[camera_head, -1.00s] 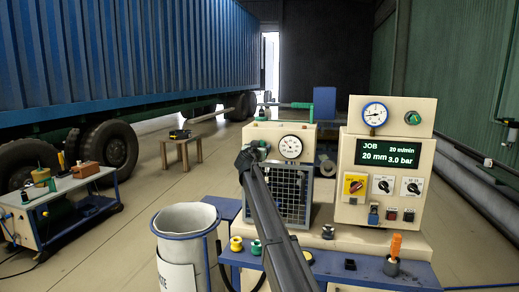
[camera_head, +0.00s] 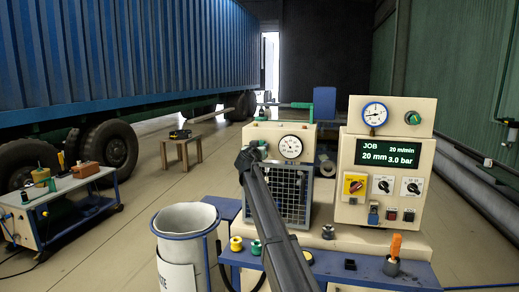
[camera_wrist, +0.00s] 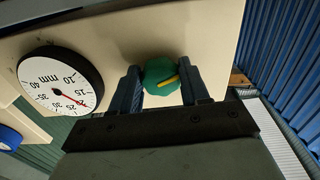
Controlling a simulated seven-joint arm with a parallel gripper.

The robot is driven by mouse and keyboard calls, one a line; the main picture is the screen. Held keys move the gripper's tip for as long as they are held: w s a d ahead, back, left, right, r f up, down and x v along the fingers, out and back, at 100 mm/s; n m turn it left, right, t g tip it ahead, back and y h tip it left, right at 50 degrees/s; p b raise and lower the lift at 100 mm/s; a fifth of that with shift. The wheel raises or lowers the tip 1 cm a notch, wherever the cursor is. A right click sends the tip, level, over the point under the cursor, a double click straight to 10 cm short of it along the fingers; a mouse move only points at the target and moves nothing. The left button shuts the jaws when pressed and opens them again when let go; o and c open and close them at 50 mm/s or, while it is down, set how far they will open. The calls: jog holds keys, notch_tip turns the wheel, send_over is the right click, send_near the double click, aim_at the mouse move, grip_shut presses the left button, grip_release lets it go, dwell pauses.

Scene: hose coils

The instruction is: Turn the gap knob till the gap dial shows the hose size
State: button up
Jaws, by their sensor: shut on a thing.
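The gap knob (camera_wrist: 161,76) is green with a yellow pointer line, and it sits between the two blue fingers of my gripper (camera_wrist: 163,86) in the wrist view. The fingers are shut on it. In the head view my gripper (camera_head: 250,156) is at the machine's left panel, largely hiding the knob. The gap dial (camera_wrist: 60,82) is a round white face marked mm, with a red needle near the 20 mark; the exact reading is hard to tell. It also shows in the head view (camera_head: 290,147). The job display (camera_head: 389,151) reads 20 mm, 3.0 bar and 20 m/min.
A wire-mesh guard (camera_head: 289,193) lies below the gap dial. A pressure gauge (camera_head: 375,114) and several switches are on the right panel. A white bin (camera_head: 186,222) stands at the left front. A tool trolley (camera_head: 72,192) is further left.

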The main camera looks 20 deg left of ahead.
jog(key=o, duration=1.1)
jog(key=shift+c, duration=0.2)
jog(key=s, duration=1.3)
jog(key=shift+s, duration=0.4)
